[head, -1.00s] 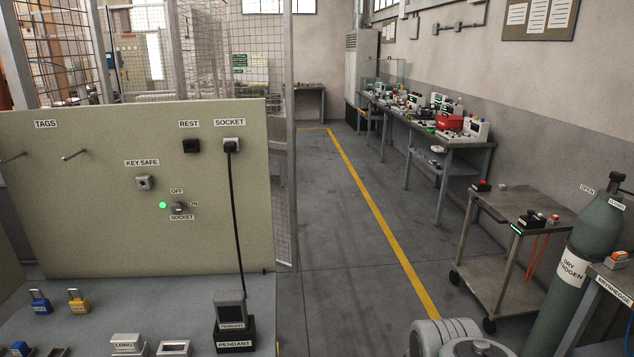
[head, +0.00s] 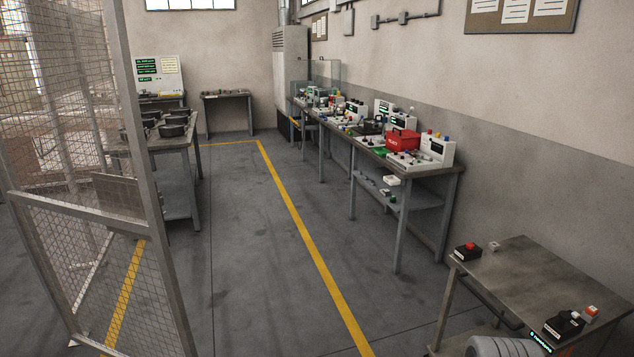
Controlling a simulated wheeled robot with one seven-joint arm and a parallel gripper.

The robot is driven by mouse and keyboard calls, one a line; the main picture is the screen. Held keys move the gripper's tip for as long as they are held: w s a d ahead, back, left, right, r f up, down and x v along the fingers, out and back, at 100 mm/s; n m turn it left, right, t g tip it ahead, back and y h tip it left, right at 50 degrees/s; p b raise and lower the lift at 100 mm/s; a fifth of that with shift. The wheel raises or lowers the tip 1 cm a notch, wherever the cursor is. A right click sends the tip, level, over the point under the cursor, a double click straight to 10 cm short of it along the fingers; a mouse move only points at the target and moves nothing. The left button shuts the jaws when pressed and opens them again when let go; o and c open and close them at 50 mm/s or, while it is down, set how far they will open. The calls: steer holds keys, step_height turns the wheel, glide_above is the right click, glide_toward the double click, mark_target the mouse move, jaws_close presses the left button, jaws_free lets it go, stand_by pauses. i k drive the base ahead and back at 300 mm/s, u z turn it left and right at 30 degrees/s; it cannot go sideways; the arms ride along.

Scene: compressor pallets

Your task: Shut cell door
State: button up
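A tall wire-mesh panel in a grey metal frame (head: 150,190), which looks like the cell door, stands at the left of the head view. Its top and part of its left side are cut off by the picture edge. It stands at an angle to the yellow floor line. A flat grey plate (head: 122,203) shows by its right upright. I cannot tell where its hinge or latch is, or how far it is open. My gripper is not in view; only a pale rounded part of my arm shows at the bottom right, well apart from the panel.
A metal cart (head: 525,275) with small button boxes stands at the right. A long workbench (head: 440,177) with instruments runs along the right wall. A table (head: 172,142) with dark pans stands behind the mesh. The floor (head: 245,265) between is clear, with a yellow line (head: 300,225).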

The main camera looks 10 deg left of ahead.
mark_target(131, 207)
steer(key=u, duration=0.05)
steer(key=i, duration=2.4)
steer(key=u, duration=1)
steer(key=i, duration=1.05)
steer(key=u, duration=1.8)
steer(key=i, duration=0.9)
steer(key=u, duration=1.45)
steer(key=k, duration=1.2)
steer(key=u, duration=0.95)
steer(key=i, duration=1.1)
steer(key=z, duration=0.8)
